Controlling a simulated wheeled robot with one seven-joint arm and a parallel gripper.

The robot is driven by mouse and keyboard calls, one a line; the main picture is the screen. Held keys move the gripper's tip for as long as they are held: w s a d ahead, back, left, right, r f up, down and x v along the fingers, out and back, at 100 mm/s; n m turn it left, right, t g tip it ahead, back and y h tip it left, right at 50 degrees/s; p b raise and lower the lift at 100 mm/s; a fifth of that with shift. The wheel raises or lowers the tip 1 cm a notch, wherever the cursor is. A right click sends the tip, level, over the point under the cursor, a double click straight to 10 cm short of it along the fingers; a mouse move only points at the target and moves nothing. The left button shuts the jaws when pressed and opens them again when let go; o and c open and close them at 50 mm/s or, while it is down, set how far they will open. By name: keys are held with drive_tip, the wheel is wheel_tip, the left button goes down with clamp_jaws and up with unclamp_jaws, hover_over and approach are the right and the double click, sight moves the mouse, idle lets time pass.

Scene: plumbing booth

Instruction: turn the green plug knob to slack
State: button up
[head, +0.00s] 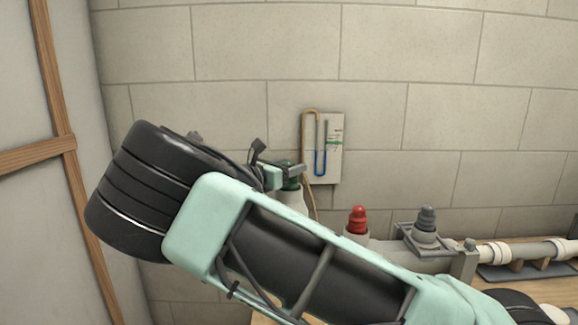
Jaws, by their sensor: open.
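The green plug knob (290,183) sits on top of a pale upright pipe fitting (293,199), left of the red plug. My gripper (287,171) is at the green knob, with a grey finger across its upper part. The jaws are open. My arm hides most of the gripper and the lower part of the fitting, so I cannot tell whether the fingers touch the knob.
A gauge board (334,150) with a blue-filled U-tube hangs on the block wall, and a tan hose (309,190) runs down from it. A red plug (357,220) and a grey plug (427,219) stand to the right. A white pipe (528,251) lies at far right.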

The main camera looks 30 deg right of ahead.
drive_tip(key=shift+d, duration=0.1)
drive_tip(key=c, duration=1)
drive_tip(key=shift+o, duration=0.2)
